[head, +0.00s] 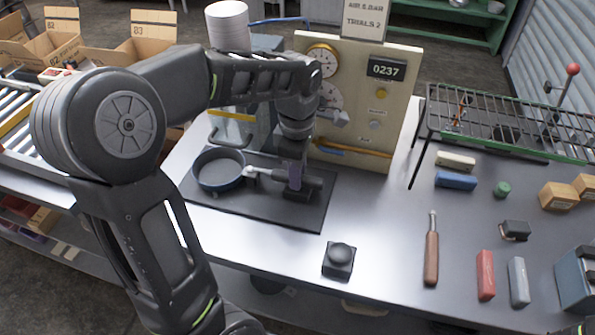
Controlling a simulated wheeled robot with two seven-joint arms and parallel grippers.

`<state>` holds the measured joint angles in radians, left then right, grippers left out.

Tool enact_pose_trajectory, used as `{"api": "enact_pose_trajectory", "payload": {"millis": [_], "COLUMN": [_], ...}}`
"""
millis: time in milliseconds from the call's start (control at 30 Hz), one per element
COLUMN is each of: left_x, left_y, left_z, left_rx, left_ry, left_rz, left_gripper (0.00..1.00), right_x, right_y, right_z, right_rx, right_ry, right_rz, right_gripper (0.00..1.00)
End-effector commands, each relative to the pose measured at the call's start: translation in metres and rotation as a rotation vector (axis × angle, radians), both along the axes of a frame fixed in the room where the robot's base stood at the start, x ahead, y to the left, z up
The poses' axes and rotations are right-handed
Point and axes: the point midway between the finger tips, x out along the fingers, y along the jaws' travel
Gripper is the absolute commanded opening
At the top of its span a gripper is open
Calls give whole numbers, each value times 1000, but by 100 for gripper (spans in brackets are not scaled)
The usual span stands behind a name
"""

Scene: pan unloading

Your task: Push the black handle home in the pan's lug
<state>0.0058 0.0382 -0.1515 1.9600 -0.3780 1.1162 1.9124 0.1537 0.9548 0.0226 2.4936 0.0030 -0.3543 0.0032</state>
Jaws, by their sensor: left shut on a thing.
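The round blue-rimmed pan (219,170) sits on a black mat (225,209) on the grey table. Its pale metal lug (251,172) sticks out to the right. My left gripper (295,184) reaches down from above, to the right of the pan, and is shut on the black handle (313,182). The handle lies roughly in line with the lug, its near end close to it. I cannot tell whether the handle is in the lug or how deep. The gripper hides the handle's middle. My right gripper is not in view.
A panel with dials (395,110) stands just behind the mat. A black block with a round knob (339,260) sits in front. A wood-handled tool (431,255), a red block (485,275) and a wire rack (500,125) are to the right. The table's front middle is mostly clear.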

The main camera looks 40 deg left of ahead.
Motion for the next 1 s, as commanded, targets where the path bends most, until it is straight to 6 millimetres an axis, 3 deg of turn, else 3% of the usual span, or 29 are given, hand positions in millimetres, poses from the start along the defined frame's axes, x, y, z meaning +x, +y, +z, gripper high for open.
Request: {"api": "enact_pose_trajectory", "payload": {"millis": [700, 733, 1000], "left_x": [0, 0, 0], "left_y": [0, 0, 0], "left_z": [-8, -8, -8], "left_rx": [0, 0, 0], "left_ry": [0, 0, 0], "left_rz": [0, 0, 0], "left_gripper": [0, 25, 47], "right_x": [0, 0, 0], "right_y": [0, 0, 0], "right_z": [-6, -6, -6], "right_rx": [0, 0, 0], "right_ry": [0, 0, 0], "right_rz": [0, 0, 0], "right_gripper": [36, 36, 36]}}
